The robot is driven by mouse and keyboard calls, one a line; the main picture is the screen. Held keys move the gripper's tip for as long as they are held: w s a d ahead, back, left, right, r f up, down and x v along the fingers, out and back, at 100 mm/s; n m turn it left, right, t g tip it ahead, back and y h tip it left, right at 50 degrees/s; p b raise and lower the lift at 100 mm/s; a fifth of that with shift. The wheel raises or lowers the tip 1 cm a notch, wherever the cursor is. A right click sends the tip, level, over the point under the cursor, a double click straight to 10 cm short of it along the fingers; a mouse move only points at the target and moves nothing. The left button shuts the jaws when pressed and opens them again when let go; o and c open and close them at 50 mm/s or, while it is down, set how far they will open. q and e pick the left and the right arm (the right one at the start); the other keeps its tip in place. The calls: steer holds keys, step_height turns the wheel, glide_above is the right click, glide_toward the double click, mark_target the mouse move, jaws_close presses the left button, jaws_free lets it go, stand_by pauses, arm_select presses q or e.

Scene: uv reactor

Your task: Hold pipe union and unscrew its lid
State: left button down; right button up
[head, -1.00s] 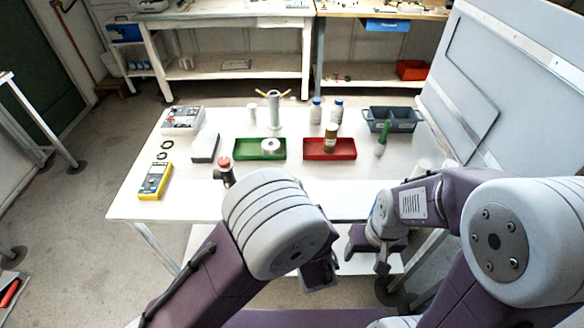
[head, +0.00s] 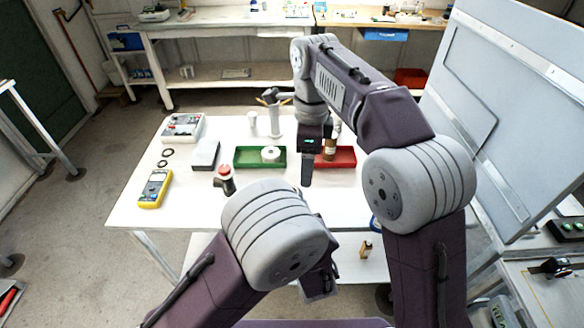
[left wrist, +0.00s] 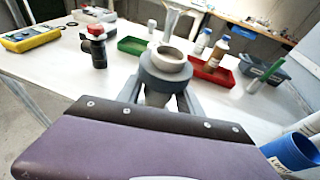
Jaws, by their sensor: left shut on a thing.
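The pipe union (left wrist: 168,70) shows in the left wrist view as a grey round body with a pale ring around an open top. My left gripper (left wrist: 165,97) is shut on it and holds it roughly upright, above or in front of the table's near edge. In the head view my left gripper (head: 320,278) is mostly hidden behind my forearm, and the union cannot be made out. My right gripper (head: 306,172) points down over the table between the two trays. Its fingers overlap, so its opening cannot be told. No separate lid can be identified with certainty.
A green tray (head: 240,163) holds a white round part (head: 270,154). A red tray (head: 346,163) holds a brown bottle (head: 330,148). The table's front middle is clear.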

steer(key=shift+n, duration=0.5)
steer(key=a, duration=0.1)
steer(key=a+f, duration=0.1)
steer(key=a, duration=0.1)
steer(key=shift+s+a+f, duration=0.3)
steer(key=shift+s+a, duration=0.05)
steer(key=shift+d+f, duration=0.15)
steer(key=shift+f, duration=0.25)
step_height(320, 180, down, 7)
steer(key=shift+f, duration=0.1)
steer(key=shift+c, duration=0.3)
steer(key=shift+w, duration=0.1)
steer(key=c, duration=1.4)
steer(key=n, duration=0.3)
steer(key=shift+w, duration=0.15)
steer(key=o, duration=1.3)
steer(key=shift+c, duration=0.2)
steer(key=o, duration=0.3)
